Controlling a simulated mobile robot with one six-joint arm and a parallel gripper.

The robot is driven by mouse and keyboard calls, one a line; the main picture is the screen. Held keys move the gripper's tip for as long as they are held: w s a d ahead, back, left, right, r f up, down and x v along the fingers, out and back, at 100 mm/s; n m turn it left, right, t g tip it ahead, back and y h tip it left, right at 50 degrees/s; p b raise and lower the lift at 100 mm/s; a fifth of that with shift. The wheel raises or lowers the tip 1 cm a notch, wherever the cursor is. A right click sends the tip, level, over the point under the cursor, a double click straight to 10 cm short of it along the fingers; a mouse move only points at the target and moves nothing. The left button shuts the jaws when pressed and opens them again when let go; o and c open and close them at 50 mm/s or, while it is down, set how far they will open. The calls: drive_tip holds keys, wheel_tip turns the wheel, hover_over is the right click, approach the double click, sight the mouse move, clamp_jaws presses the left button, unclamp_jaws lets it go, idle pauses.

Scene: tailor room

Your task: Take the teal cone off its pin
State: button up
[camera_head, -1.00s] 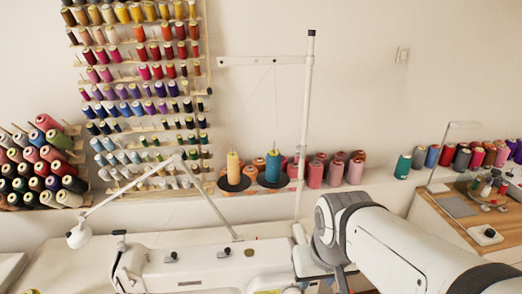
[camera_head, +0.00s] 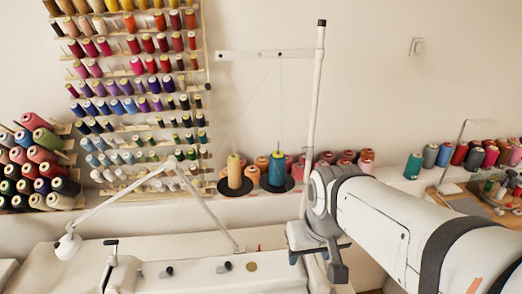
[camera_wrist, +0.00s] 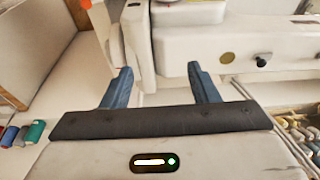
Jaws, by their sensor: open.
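The teal cone (camera_head: 277,169) stands upright on the right black disc (camera_head: 276,185) of the thread stand, in the head view. A thread line runs up from it to the stand's crossbar. My gripper (camera_head: 316,264) is below and to the right of the cone in the head view, apart from it. In the wrist view my gripper (camera_wrist: 161,87) shows two spread blue-grey fingers with nothing between them. They are over the white sewing machine (camera_wrist: 190,43). The cone is not seen in the wrist view.
A yellow cone (camera_head: 234,171) stands on the left disc, close beside the teal one. The stand's white pole (camera_head: 315,110) rises just right of the teal cone. Several pink cones (camera_head: 345,160) are behind. A white lamp arm (camera_head: 205,205) reaches across at left.

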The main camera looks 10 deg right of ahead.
drive_tip(key=shift+o, duration=1.3)
drive_tip(key=w+r+n+p, duration=0.1)
drive_tip(key=w+r, duration=0.2)
drive_tip(key=w, duration=0.4)
drive_tip(key=w+r+n+y+p, duration=0.1)
drive_tip(key=w+r, duration=0.2)
drive_tip(key=w, duration=0.4)
drive_tip(key=shift+a+r, duration=0.15)
drive_tip(key=shift+r, duration=0.15)
wheel_tip(320, 180, up, 2)
drive_tip(key=n+t+y+p, duration=0.1)
drive_tip(key=n+p, duration=0.1)
hover_over(281, 155)
drive_tip(key=s+d, duration=0.1)
drive_tip(key=shift+d+r, duration=0.1)
drive_tip(key=shift+d, duration=0.1)
drive_tip(key=x, duration=0.3)
drive_tip(key=p+x, duration=0.1)
drive_tip(key=x, duration=0.3)
drive_tip(key=shift+s+a+f, duration=0.15)
drive_tip(key=shift+a+f, duration=0.15)
drive_tip(key=shift+f, duration=0.05)
drive_tip(key=shift+c, duration=0.3)
drive_tip(key=c, duration=1.1)
